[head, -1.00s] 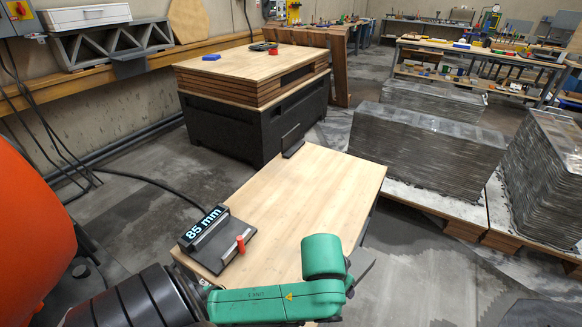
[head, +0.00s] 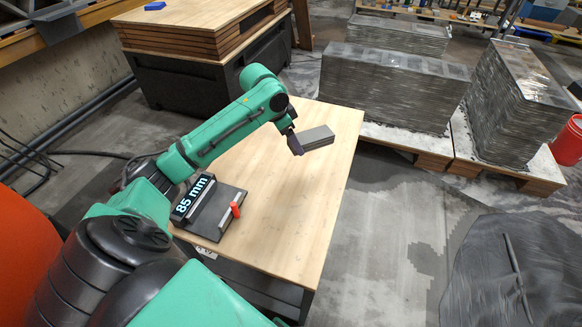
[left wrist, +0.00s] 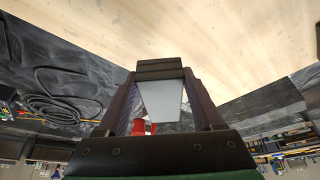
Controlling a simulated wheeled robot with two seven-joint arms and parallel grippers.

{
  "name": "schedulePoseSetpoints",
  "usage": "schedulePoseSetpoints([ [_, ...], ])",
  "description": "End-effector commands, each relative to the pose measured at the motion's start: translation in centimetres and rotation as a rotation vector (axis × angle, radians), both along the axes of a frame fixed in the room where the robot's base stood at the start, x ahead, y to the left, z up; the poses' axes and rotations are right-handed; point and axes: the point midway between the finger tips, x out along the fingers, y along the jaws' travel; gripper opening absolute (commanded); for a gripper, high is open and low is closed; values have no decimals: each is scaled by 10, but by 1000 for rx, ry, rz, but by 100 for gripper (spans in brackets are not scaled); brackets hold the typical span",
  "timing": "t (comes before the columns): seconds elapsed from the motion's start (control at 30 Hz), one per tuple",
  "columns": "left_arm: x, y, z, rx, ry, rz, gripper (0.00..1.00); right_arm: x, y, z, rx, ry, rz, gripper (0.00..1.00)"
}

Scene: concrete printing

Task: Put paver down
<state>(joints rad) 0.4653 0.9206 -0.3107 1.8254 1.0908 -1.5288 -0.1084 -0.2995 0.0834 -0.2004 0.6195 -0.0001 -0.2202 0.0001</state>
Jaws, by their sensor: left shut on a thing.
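My left gripper (head: 298,142) is shut on a grey, flat paver (head: 317,137) over the far right part of the wooden table (head: 285,205). The paver sticks out to the right of the fingers and looks roughly level. I see no clear contact with the tabletop, and the height of any gap is hard to tell. In the left wrist view the paver (left wrist: 162,100) sits between the two dark fingers, with the pale tabletop (left wrist: 190,30) beyond. My right gripper is not in view.
A dark gauge fixture reading "85 mm" (head: 194,198), with a red handle (head: 235,210), stands at the table's near left. Stacked grey slabs (head: 390,85) on pallets stand behind right. A black bin with boards (head: 195,80) is behind. The table's middle is clear.

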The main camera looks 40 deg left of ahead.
Motion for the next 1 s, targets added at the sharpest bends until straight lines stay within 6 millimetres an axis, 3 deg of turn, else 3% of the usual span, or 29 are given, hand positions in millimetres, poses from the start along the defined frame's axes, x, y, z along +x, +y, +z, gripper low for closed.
schedulePoseSetpoints([
  [0.2, 0, -1, -60, -1, 0, 2, 0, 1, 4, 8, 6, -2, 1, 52],
  [0.57, 1, -1, -122, -2, -4, 1, 0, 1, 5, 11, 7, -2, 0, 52],
  [0.83, 1, 0, -131, 1, -6, 1, 0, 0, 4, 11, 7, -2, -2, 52],
  [0.87, 0, 0, -133, 1, -2, 1, 80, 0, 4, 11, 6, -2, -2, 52],
  [0.9, 0, 0, -133, 1, -2, 1, 95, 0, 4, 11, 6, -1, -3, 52],
  [1.0, 0, 0, -133, 1, -2, 1, 98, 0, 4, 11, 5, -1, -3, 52],
])
